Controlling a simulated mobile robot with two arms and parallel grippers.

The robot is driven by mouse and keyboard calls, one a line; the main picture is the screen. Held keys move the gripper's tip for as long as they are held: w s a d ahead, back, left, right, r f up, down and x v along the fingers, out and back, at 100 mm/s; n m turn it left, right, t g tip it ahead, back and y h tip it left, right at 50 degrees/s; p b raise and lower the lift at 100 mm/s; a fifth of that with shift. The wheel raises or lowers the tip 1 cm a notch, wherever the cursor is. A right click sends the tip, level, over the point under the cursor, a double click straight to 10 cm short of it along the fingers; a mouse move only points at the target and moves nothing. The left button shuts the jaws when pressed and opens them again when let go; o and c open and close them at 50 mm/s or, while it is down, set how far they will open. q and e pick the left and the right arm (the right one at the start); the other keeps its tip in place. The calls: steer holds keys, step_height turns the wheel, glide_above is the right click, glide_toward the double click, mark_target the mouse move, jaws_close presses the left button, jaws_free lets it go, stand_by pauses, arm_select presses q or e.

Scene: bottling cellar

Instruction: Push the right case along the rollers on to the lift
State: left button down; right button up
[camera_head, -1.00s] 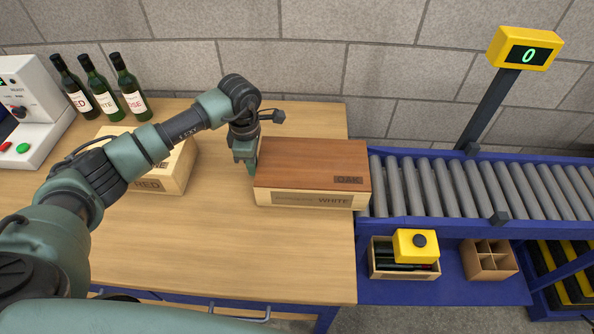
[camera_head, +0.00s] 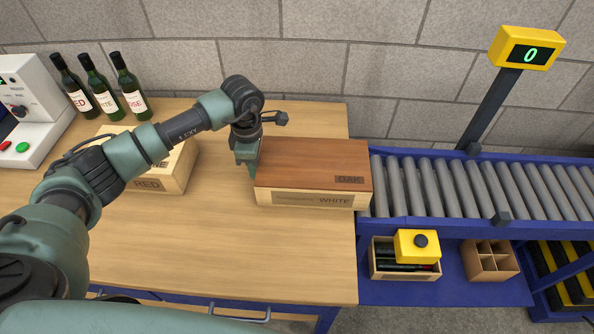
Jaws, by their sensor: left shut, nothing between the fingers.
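The right case is a wooden box marked WHITE (camera_head: 334,201) with a brown lid marked OAK (camera_head: 310,162). It lies at the right end of the wooden bench, its right end at the start of the grey rollers (camera_head: 440,187). My left gripper (camera_head: 250,168) is shut and empty at the case's left end; whether it touches the case I cannot tell. Its fingertips are partly hidden. Another case, marked RED (camera_head: 150,184), stands to the left behind my left arm. The lift is not clearly in view. My right gripper is not in view.
Several bottles (camera_head: 105,88) stand at the back left beside a white machine (camera_head: 42,110). The rollers are empty. Below them are a crate (camera_head: 405,274) and a divided box (camera_head: 490,262).

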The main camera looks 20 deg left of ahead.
mark_target(301, 165)
arm_select(q)
steer(key=shift+w+d+b, duration=0.2)
steer(key=shift+d+b, duration=0.05)
steer(key=shift+d, duration=0.7)
steer(key=shift+w+d+b, duration=0.2)
steer(key=shift+w+d, duration=0.05)
steer(key=shift+d, duration=0.7)
steer(key=shift+w+d+b, duration=0.2)
steer(key=shift+d+b, duration=0.05)
steer(key=shift+d, duration=0.9)
steer(key=shift+d, duration=0.1)
steer(key=shift+w+d+b, duration=0.25)
steer(key=shift+d+b, duration=0.15)
steer(key=shift+d, duration=0.55)
steer(key=shift+w+d+b, duration=0.2)
steer(key=shift+d+b, duration=0.15)
steer(key=shift+d, duration=0.55)
steer(key=shift+w+d+b, duration=0.25)
steer(key=shift+d+b, duration=0.15)
steer(key=shift+d, duration=0.55)
